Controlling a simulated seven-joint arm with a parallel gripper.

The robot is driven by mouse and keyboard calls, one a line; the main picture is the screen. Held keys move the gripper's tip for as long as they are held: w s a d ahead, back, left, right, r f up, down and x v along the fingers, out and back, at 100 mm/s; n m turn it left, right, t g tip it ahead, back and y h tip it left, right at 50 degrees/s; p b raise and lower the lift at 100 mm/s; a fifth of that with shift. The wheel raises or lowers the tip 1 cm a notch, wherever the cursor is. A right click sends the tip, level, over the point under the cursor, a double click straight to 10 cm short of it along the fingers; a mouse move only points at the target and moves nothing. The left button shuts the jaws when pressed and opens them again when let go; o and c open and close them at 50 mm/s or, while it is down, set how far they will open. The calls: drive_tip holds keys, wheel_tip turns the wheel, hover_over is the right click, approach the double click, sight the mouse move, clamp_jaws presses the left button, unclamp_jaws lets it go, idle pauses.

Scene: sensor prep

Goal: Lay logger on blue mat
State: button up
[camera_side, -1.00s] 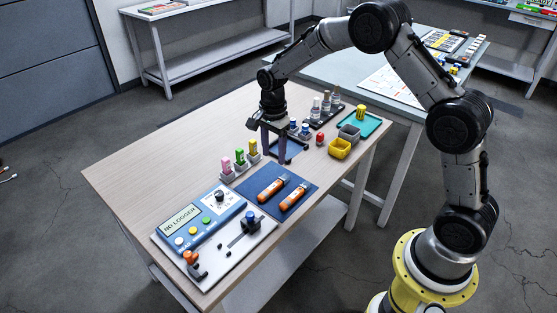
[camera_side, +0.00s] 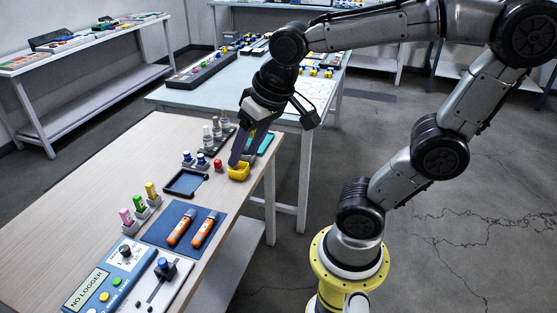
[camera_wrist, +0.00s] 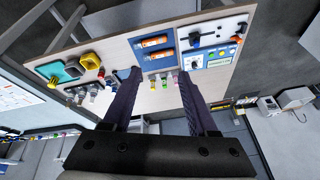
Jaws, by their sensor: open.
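Two orange loggers with pale ends, one (camera_side: 181,228) left of the other (camera_side: 204,230), lie side by side on the blue mat (camera_side: 152,234). The wrist view also shows the loggers (camera_wrist: 154,42) (camera_wrist: 159,60) and the mat (camera_wrist: 137,52). My gripper (camera_side: 238,160) is beyond the mat, pointing down near the yellow bin (camera_side: 238,174); I cannot tell if it touches the bin. In the wrist view my gripper (camera_wrist: 160,78) has its fingers apart with nothing between them. The blue reader (camera_side: 112,270) shows "NO LOGGER" on its display.
A dark tray (camera_side: 186,184) lies between the mat and my gripper. Pink, green and yellow pegs (camera_side: 138,208) stand left of the mat. A red-capped item (camera_side: 218,165) and grey bottles (camera_side: 214,135) stand near the gripper. The table's left part is clear.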

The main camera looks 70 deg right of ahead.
drive_tip(key=s+f+n+t, duration=0.1)
drive_tip(key=s+n, duration=0.2)
drive_tip(key=s, duration=0.3)
drive_tip(key=shift+s+a+n, duration=0.15)
drive_tip(key=shift+s+n, duration=0.15)
drive_tip(key=shift+f, duration=0.1)
idle(0.7)
